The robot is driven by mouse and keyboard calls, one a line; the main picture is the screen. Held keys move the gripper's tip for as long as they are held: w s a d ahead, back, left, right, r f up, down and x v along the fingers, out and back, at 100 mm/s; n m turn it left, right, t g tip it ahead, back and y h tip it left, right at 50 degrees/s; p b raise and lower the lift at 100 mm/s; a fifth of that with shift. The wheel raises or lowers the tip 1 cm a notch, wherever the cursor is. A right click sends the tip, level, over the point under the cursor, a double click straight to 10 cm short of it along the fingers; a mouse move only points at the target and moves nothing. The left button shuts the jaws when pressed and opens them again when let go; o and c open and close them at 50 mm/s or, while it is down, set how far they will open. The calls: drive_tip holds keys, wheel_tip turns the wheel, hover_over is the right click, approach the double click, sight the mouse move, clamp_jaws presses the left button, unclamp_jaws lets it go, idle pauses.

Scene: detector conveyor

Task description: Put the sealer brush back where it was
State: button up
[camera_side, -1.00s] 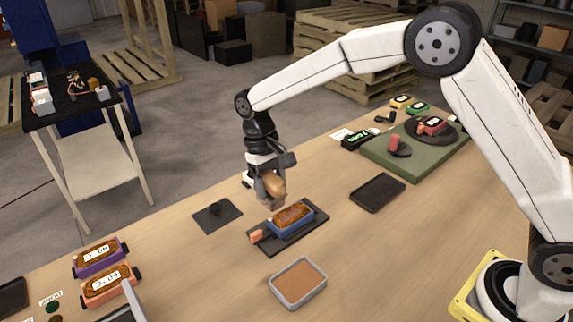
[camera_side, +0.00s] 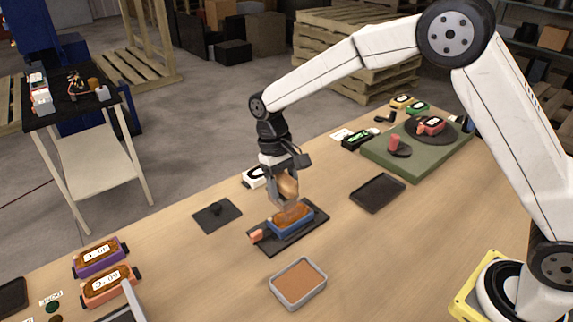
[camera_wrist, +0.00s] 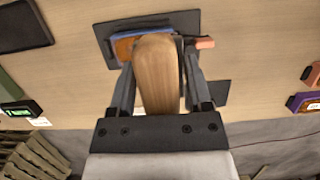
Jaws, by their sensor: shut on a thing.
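My gripper (camera_side: 285,183) is shut on the sealer brush, which has a rounded wooden handle (camera_side: 289,187). In the wrist view the handle (camera_wrist: 157,75) stands between the two fingers of my gripper (camera_wrist: 158,88) and hides much of what lies beyond. The brush's lower end is over a blue-sided detector (camera_side: 290,222) with a brown, glossy top. Whether it touches that top I cannot tell. The detector sits on a black plate (camera_side: 312,229) with an orange block (camera_side: 256,236) at its left end. A grey tray (camera_side: 299,285) with a flat brown filling lies in front.
A dark flat pad (camera_side: 217,216) with a small black piece on it lies left of the plate. An empty black tray (camera_side: 377,193) is to the right. A green board (camera_side: 415,160) stands further back. Purple (camera_side: 100,257) and orange (camera_side: 110,285) detectors are at the left front.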

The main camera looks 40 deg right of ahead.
drive_tip(key=s+d+f, duration=0.3)
drive_tip(key=s+d, duration=0.7)
drive_tip(key=s, duration=0.3)
drive_tip(key=shift+d+f, duration=0.15)
drive_tip(key=shift+d, duration=0.2)
drive_tip(key=shift+s+f, duration=0.1)
drive_tip(key=shift+f, duration=2.15)
drive_tip(key=shift+f, duration=0.1)
drive_tip(key=shift+f, duration=1.65)
drive_tip(key=shift+f, duration=0.15)
drive_tip(key=o, duration=1.1)
